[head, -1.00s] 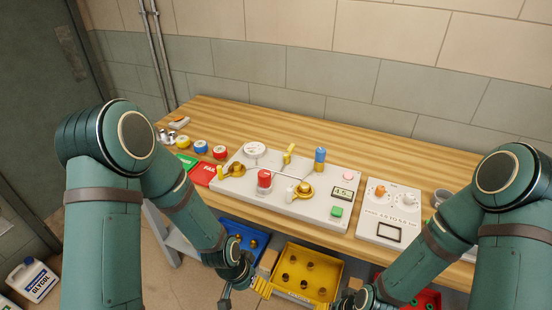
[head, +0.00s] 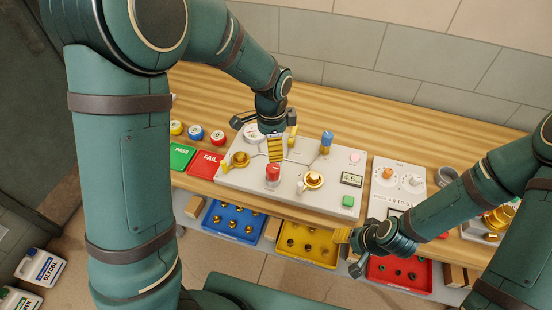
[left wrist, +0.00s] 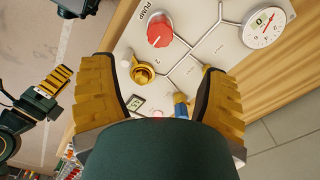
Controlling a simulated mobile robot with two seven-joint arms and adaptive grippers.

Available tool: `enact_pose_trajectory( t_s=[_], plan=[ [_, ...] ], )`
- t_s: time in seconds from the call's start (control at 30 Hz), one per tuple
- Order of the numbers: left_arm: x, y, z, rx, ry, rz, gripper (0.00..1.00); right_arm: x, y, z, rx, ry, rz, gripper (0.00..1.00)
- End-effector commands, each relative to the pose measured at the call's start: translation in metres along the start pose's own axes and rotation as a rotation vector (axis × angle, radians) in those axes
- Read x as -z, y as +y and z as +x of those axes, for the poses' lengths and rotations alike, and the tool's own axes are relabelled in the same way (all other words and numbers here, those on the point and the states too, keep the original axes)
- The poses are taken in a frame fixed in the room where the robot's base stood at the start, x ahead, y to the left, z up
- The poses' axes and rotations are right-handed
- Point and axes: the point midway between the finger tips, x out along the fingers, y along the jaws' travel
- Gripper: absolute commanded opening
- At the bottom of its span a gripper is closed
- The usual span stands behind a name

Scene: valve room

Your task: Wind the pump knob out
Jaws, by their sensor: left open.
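The red pump knob (head: 272,172) stands on the white valve panel (head: 318,198) on the bench. In the left wrist view the knob (left wrist: 160,30) lies beside the printed word PUMP, beyond the fingertips. My left gripper (head: 276,150) hangs over the panel, just behind the knob in the head view. Its yellow fingers (left wrist: 155,68) are spread wide with nothing between them, and the knob is apart from them. My right gripper (head: 342,236) is low at the bench front, above the yellow tray; its finger gap is unclear.
The panel also carries a brass fitting (head: 312,181), a blue-handled valve (head: 326,141), a gauge (left wrist: 264,26) and a green button (head: 348,201). Blue (head: 233,220), yellow (head: 305,245) and red (head: 398,276) trays sit below the bench. The bench behind the panel is clear.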

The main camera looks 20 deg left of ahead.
Motion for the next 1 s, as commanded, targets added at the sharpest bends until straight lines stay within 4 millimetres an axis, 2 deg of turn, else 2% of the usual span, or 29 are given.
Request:
enact_pose_trajectory(
  t_s=[0.17,0.7,0.8,1.0],
  plan=[
    [0.0,-0.001,0.007,-0.001,-0.005,0.008,0.75,0.0,0.0,0.0,0.0,0.001,0.001,0.48],
    [-0.001,0.0,0.106,-0.002,-0.005,0.005,0.75,0.0,0.001,0.002,0.0,0.001,0.0,0.48],
    [-0.001,-0.001,0.119,-0.001,-0.004,0.006,0.75,0.0,0.001,0.002,0.0,0.001,0.0,0.48],
    [0.0,-0.001,0.134,0.001,-0.002,0.005,0.75,0.0,0.001,0.002,0.0,0.001,0.0,0.48]
  ],
)
